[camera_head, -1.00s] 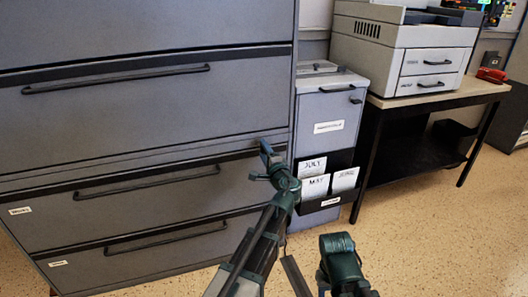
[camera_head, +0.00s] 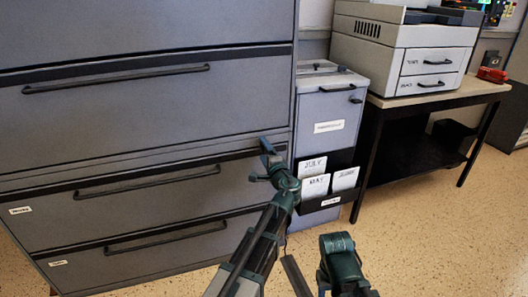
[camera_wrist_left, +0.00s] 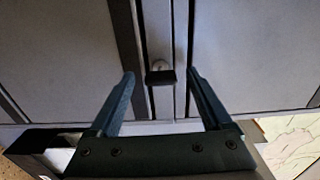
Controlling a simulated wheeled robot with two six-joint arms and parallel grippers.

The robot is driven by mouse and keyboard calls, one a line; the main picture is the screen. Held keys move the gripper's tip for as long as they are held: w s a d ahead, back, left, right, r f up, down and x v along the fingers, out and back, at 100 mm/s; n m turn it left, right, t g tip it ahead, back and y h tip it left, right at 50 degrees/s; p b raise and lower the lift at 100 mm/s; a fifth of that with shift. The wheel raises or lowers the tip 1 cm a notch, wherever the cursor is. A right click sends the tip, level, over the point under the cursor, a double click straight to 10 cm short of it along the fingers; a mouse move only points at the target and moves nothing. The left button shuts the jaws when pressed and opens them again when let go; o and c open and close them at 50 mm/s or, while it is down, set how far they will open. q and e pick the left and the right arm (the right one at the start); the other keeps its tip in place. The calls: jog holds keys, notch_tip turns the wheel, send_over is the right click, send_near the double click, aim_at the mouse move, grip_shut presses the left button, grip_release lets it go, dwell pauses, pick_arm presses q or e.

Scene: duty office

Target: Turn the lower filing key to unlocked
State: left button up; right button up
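The grey filing cabinet (camera_head: 120,130) fills the left of the head view. My left gripper (camera_head: 266,160) is at its right edge, near the top of the second-lowest drawer. In the left wrist view my left gripper (camera_wrist_left: 160,75) is open. A small dark key (camera_wrist_left: 161,78) sits between its fingertips, in front of a silver lock (camera_wrist_left: 160,65) on a narrow strip of the cabinet. Gaps show on both sides of the key, so the fingers do not appear to grip it. In the head view the gripper hides the key.
A narrow grey cabinet (camera_head: 316,105) with a black rack of month-labelled cards (camera_head: 314,187) stands close to the right of the gripper. Further right, a printer (camera_head: 405,60) is on a table (camera_head: 455,96). The speckled floor (camera_head: 430,230) at right is clear.

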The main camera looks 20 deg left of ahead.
pick_arm(q)
jog(key=v, duration=1.3)
jog(key=shift+s+d, duration=0.3)
